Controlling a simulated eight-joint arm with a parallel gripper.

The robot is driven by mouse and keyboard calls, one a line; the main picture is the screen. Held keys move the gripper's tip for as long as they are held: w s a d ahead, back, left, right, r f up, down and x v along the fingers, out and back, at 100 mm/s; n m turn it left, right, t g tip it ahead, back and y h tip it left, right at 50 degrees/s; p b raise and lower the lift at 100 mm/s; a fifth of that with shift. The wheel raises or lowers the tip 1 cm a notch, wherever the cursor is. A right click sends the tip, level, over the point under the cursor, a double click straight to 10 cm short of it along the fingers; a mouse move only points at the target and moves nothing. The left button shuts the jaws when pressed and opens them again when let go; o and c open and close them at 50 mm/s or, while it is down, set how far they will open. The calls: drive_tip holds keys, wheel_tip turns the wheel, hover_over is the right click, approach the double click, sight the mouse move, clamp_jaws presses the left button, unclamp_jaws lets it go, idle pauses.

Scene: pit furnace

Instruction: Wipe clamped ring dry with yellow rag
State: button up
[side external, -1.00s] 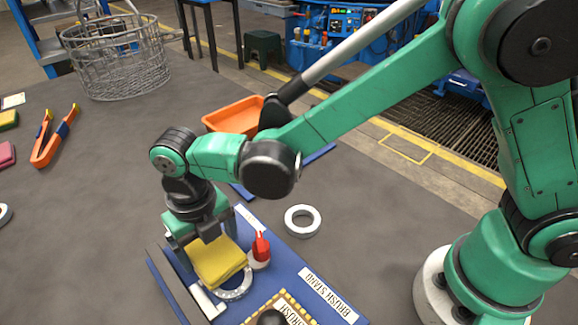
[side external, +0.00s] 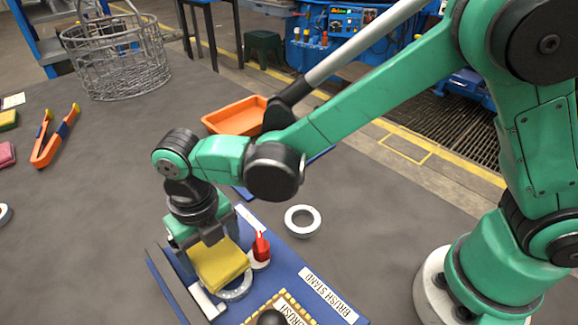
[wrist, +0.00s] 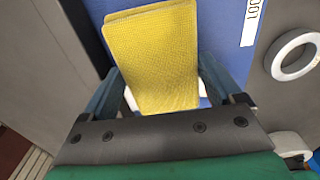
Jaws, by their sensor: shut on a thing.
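My gripper (side external: 200,243) is shut on the folded yellow rag (side external: 221,264) above the blue stand. The rag also shows between the fingers in the wrist view (wrist: 152,58). The clamped ring (side external: 240,289) is a grey-white ring on the blue stand, beside the red-handled clamp (side external: 261,246). The rag covers much of the ring in the side view. I cannot tell whether the rag presses on it. In the wrist view the rag hides most of the ring.
A loose grey ring (side external: 302,221) lies on the table right of the blue stand (side external: 312,262). A brush (side external: 272,318) sits at the front of the stand. An orange tray (side external: 235,117), a wire basket (side external: 117,62) and orange tongs (side external: 52,140) stand farther back. The table between is clear.

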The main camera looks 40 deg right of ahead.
drive_tip(key=shift+w, duration=0.6)
drive_tip(key=shift+s, duration=0.1)
drive_tip(key=shift+s, duration=1)
drive_tip(key=shift+w, duration=0.15)
drive_tip(key=shift+w, duration=0.9)
drive_tip(key=shift+s, duration=0.1)
drive_tip(key=shift+s+f, duration=0.1)
drive_tip(key=shift+s, duration=0.85)
drive_tip(key=shift+w, duration=0.15)
